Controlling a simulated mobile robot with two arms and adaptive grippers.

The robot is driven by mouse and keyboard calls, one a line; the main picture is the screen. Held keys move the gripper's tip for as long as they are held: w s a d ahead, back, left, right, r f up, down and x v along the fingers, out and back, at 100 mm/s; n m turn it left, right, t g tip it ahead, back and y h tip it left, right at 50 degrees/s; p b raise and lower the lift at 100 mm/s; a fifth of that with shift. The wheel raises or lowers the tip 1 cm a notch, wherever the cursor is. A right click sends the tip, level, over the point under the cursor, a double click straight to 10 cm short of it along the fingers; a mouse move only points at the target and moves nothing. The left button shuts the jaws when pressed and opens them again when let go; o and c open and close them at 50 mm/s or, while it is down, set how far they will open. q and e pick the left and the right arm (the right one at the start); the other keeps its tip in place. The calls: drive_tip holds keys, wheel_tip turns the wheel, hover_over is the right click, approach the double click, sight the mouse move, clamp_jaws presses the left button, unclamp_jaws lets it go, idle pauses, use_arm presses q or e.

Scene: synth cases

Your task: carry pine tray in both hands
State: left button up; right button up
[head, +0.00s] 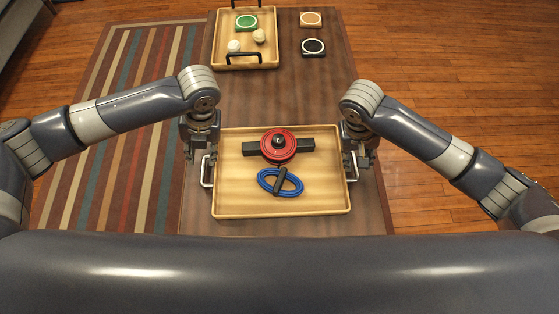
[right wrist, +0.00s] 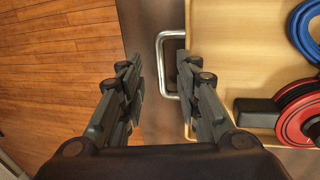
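The near pine tray (head: 235,205) lies on the brown table, with a metal handle on each short side. It carries a red round lidded piece (head: 278,146) with black side grips and a blue coiled loop (head: 268,181) with a black bar. My left gripper (head: 200,160) is open above the left handle (head: 206,172). My right gripper (head: 358,163) is open at the right handle (head: 352,167). In the right wrist view the right gripper (right wrist: 158,68) has its fingers apart, with the handle's outer bar (right wrist: 159,65) between them, not clamped.
A second wooden tray (head: 222,52) with black handles stands at the far end of the table (head: 290,100), holding a green coaster and two pale round items. Two coasters (head: 311,19) (head: 313,47) lie beside it. A striped rug (head: 120,120) lies left; wooden floor is right.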

drive_tip(key=v, duration=0.6)
drive_tip(key=shift+r, duration=0.35)
drive_tip(key=shift+a, duration=0.1)
